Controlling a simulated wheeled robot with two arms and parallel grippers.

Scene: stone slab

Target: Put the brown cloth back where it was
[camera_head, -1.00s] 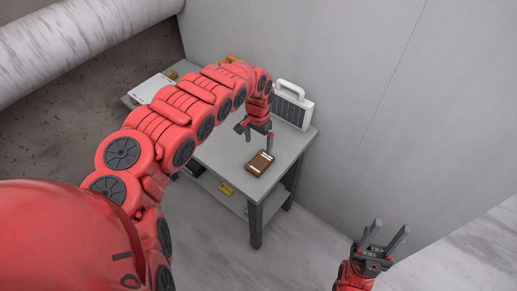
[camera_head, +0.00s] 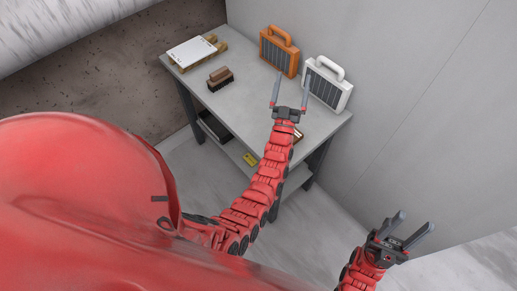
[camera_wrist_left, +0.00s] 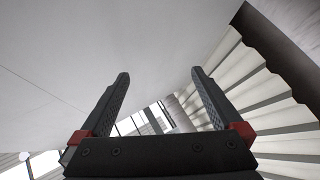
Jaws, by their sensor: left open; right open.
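The brown cloth (camera_head: 298,134) lies on the grey table near its front right corner in the head view. It is mostly hidden behind my left gripper and arm, with only a small brown and white part showing. My left gripper (camera_head: 291,90) is open and empty above the table, its fingers pointing to the back of the table, beyond the cloth. In the left wrist view its two fingers (camera_wrist_left: 160,76) stand apart with nothing between them. My right gripper (camera_head: 412,227) is open and empty at the lower right, away from the table.
An orange case (camera_head: 278,50) and a white case (camera_head: 328,85) stand along the table's back right edge. A brown brush (camera_head: 220,78) and a white board (camera_head: 192,50) on wood are at the left. The table's middle (camera_head: 245,110) is clear. A yellow item (camera_head: 250,158) lies on the lower shelf.

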